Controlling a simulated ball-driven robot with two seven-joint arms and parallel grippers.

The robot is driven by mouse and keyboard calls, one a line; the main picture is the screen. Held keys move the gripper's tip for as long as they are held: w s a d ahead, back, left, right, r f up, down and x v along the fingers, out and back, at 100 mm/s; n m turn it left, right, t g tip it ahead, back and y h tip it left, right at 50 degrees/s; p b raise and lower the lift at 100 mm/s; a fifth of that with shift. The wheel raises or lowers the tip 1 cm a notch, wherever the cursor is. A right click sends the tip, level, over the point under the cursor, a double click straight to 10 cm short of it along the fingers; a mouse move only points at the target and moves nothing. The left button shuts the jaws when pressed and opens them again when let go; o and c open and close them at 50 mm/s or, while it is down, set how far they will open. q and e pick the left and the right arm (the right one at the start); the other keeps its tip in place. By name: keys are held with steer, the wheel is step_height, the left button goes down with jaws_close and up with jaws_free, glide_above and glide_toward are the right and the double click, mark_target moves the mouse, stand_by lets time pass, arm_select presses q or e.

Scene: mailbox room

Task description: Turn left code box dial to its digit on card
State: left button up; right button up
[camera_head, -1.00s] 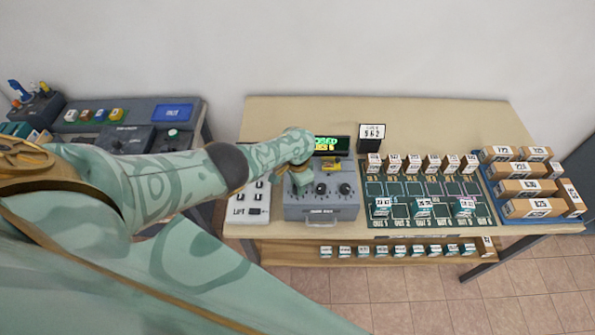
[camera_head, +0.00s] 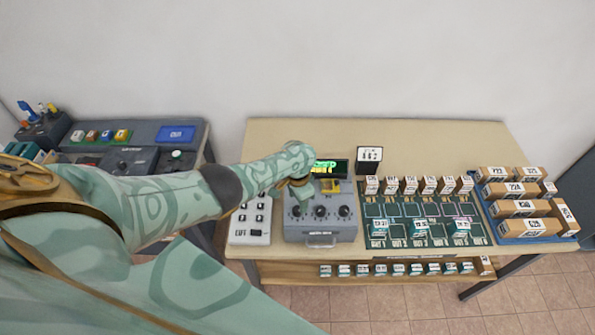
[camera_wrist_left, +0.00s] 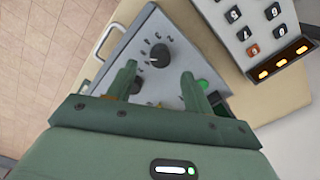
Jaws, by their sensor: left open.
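The grey code box (camera_head: 345,234) stands on the table with three black dials in a row. Its left dial (camera_head: 296,211) is uncovered in the head view. In the head view my left gripper (camera_head: 301,190) is behind the dial row. The card (camera_head: 369,155) behind the box seems to read 962. My right gripper is not in view.
A keypad (camera_head: 250,225) lies left of the box. A green slotted board (camera_head: 400,209) with small boxes and a blue tray (camera_head: 545,237) of parcels lie to the right.

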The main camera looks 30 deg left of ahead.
arm_select(q)
step_height(320, 180, up, 6)
steer(key=p, duration=0.3)
step_height(320, 180, up, 6)
glide_above(297, 209)
steer(key=shift+w+f+b, duration=0.1)
steer(key=shift+f+b, duration=0.1)
steer(key=shift+b, duration=0.1)
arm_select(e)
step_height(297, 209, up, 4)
